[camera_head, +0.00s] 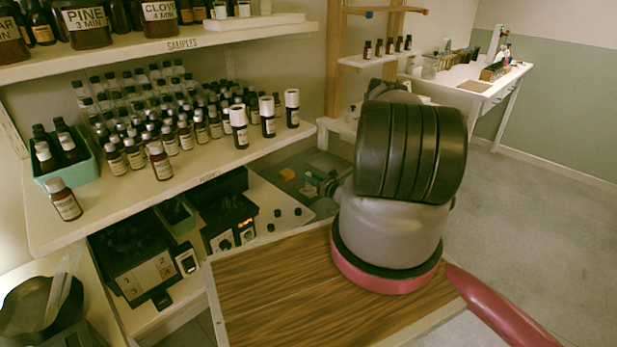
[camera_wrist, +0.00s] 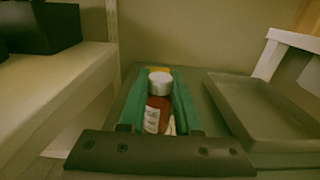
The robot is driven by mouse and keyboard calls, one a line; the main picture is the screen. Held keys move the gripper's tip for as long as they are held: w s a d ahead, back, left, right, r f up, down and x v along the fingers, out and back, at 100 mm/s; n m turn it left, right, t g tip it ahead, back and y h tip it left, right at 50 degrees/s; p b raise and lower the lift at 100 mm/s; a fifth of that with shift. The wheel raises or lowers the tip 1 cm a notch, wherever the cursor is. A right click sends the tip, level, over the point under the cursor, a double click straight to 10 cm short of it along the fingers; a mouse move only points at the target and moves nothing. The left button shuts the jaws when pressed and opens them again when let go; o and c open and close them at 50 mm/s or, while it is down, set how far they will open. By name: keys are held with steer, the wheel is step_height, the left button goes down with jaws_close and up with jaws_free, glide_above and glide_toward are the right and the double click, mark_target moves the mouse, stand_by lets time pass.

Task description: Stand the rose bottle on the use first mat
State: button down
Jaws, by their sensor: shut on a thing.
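My gripper (camera_wrist: 158,98) has green fingers on both sides of a small amber bottle (camera_wrist: 157,113) with a white cap and a pale label. The bottle is upright between the fingers in the wrist view; its label is too blurred to read, so I cannot tell whether it is the rose bottle. In the head view my gripper (camera_head: 326,186) is small and partly hidden by my arm, over the lower grey surface. A yellow patch (camera_wrist: 160,69) shows just beyond the bottle cap, and a small yellow-orange thing (camera_head: 287,174) lies there in the head view. I cannot identify the use first mat.
A shelf (camera_head: 205,162) carries many small bottles in rows and a teal bin (camera_head: 66,176). Black devices (camera_head: 229,225) stand on the lower bench. A shallow grey tray (camera_wrist: 275,108) lies right of my gripper. A pale shelf edge (camera_wrist: 70,95) is at its left.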

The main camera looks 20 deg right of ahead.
steer(key=c, duration=0.6)
jaws_free()
steer(key=shift+f, duration=0.15)
steer(key=shift+s+d, duration=0.15)
steer(key=shift+s, duration=0.1)
steer(key=v, duration=1.1)
steer(key=shift+s, duration=0.25)
